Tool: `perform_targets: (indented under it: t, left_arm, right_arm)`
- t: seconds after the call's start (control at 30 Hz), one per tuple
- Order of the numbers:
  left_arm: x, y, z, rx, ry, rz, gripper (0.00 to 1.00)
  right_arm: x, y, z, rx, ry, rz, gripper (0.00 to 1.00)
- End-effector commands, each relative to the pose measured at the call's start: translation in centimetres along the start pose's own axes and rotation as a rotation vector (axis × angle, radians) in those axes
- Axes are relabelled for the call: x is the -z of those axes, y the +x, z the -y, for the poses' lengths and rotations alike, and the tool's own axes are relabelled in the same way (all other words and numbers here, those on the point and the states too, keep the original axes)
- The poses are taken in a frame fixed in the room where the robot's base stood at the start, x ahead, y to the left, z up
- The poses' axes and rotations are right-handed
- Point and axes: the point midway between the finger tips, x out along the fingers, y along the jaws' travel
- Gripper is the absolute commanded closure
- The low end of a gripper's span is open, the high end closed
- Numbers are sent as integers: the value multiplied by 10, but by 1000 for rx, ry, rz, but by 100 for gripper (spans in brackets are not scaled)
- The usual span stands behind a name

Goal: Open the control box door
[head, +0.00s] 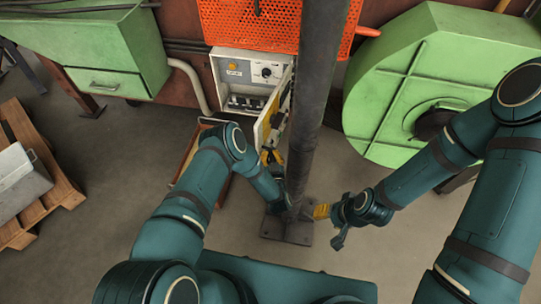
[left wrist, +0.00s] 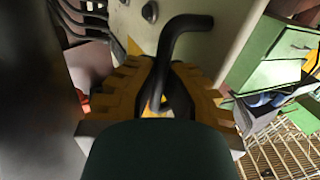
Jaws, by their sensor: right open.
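The grey control box (head: 240,72) is on the back wall, with a label and a knob on its upper face. Its lower part is uncovered, showing dark parts inside. The door (head: 273,112) stands swung out on the right side, partly hidden by the pole. In the left wrist view the pale door (left wrist: 225,35) carries a bent black handle (left wrist: 185,22). My left gripper (left wrist: 160,95) is shut on this handle, which passes between its yellow fingers. In the head view it shows beside the door's lower end (head: 270,156). My right gripper (head: 327,224) is open and empty, right of the pole.
A dark upright pole (head: 310,110) with a floor plate stands in front of the door. Orange perforated metal (head: 255,25) is above the box. A green round housing (head: 430,80) is right, a green cabinet (head: 95,55) left. A pallet (head: 45,205) lies at far left.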

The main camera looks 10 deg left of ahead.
Motion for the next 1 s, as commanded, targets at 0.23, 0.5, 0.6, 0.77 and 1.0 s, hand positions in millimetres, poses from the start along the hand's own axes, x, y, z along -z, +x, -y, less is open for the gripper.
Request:
perform_targets:
  t: [0.23,0.5,0.6,0.77,1.0]
  left_arm:
    - [-5,-4,1,4,5,14,100]
    - [-5,-4,1,4,4,14,78]
    - [-4,-3,0,4,3,10,59]
    - [-2,-2,0,4,1,6,59]
    - [-1,-1,0,4,0,3,59]
  right_arm:
    - [0,0,0,0,0,0,53]
    - [0,0,0,0,0,0,53]
    - [0,0,0,0,0,0,53]
    - [0,0,0,0,0,0,53]
    - [0,0,0,0,0,0,53]
